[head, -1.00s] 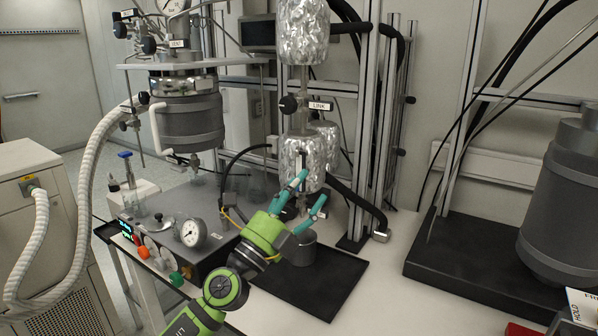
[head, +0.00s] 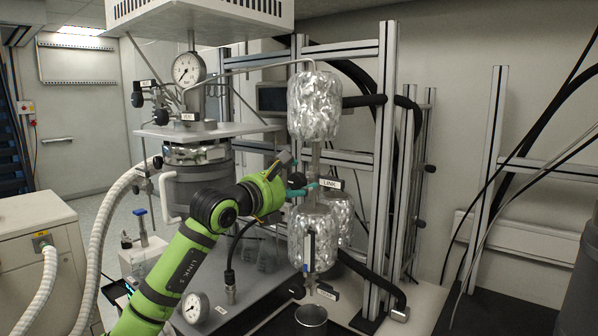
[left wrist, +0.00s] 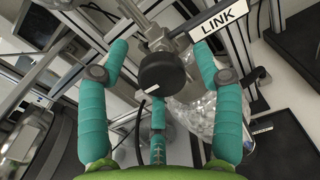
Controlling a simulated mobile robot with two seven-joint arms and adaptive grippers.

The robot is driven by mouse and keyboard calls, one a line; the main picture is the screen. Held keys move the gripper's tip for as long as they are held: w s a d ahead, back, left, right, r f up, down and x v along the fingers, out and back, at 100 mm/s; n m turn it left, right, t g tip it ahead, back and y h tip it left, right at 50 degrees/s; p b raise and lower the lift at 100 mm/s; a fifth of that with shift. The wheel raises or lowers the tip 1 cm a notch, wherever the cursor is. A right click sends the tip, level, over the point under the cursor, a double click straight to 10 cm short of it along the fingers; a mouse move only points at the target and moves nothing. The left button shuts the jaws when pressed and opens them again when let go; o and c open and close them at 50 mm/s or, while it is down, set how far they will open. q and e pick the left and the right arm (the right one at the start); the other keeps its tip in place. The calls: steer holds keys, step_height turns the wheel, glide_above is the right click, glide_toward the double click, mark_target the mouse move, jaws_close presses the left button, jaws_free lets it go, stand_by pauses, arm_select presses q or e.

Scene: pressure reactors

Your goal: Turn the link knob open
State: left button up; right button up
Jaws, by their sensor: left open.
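The link knob (left wrist: 163,72) is a round black knob on a metal valve stem, just left of the white LINK label (left wrist: 230,22). In the left wrist view it sits between the teal fingers of my left gripper (left wrist: 161,52), with a visible gap on both sides. In the head view the knob (head: 297,181) is partly hidden by the fingers, beside the LINK label (head: 331,183). My left gripper (head: 301,172) is open around the knob and holds nothing. My right gripper is not in view.
Foil-wrapped vessels stand above (head: 314,105) and below (head: 312,238) the link valve. Metal frame posts (head: 384,150) rise to the right. A grey reactor (head: 200,170) with a pressure gauge (head: 187,70) is at the left. A metal cup (head: 311,318) stands below.

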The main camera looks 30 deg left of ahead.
arm_select(q)
steer(key=shift+w, duration=0.7)
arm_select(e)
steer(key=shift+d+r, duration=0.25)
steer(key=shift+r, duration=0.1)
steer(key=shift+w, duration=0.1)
arm_select(q)
steer(key=shift+s, duration=0.1)
steer(key=c, duration=1.2)
steer(key=shift+o, duration=0.2)
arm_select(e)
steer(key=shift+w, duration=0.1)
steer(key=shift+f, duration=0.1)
